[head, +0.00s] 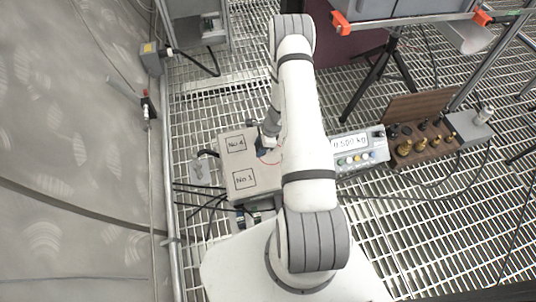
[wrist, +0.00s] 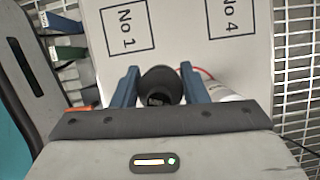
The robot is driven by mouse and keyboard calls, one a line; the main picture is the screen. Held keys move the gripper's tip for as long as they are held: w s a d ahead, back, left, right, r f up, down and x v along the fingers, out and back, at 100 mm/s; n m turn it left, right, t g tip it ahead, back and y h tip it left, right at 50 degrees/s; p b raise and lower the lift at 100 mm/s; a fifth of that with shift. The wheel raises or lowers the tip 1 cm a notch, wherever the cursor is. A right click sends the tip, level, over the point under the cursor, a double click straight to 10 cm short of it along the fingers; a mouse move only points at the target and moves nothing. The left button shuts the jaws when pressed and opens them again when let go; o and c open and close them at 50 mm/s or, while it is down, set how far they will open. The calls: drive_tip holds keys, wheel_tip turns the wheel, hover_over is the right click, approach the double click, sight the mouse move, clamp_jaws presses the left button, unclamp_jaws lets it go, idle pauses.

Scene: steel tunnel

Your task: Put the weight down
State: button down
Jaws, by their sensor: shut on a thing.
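In the wrist view, my gripper (wrist: 158,70) has its two blue fingers shut on a dark round weight (wrist: 160,86). The weight is over or on the pale board (wrist: 176,40), near its edge; I cannot tell whether it touches. The board carries two black outlined squares, No 1 (wrist: 125,28) and No 4 (wrist: 226,14), both empty in this view. In the head view the board (head: 228,160) lies left of my arm, with its squares No.4 (head: 236,144) and No.1 (head: 245,180) clear. My arm hides the weight there.
A scale display (head: 358,150) with coloured buttons stands right of my arm. A wooden box (head: 420,158) of brass and dark weights sits further right, beside a small grey device (head: 472,126). Cables run over the grating. A tripod (head: 385,75) stands behind.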

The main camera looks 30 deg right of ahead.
drive_tip(key=c, duration=2.2)
unclamp_jaws()
wheel_tip(320, 180, down, 10)
drive_tip(key=b, duration=0.3)
drive_tip(key=shift+b, duration=0.3)
drive_tip(key=c, duration=2.2)
unclamp_jaws()
drive_tip(key=shift+f, duration=0.1)
drive_tip(key=c, duration=0.8)
unclamp_jaws()
drive_tip(key=shift+c, duration=0.2)
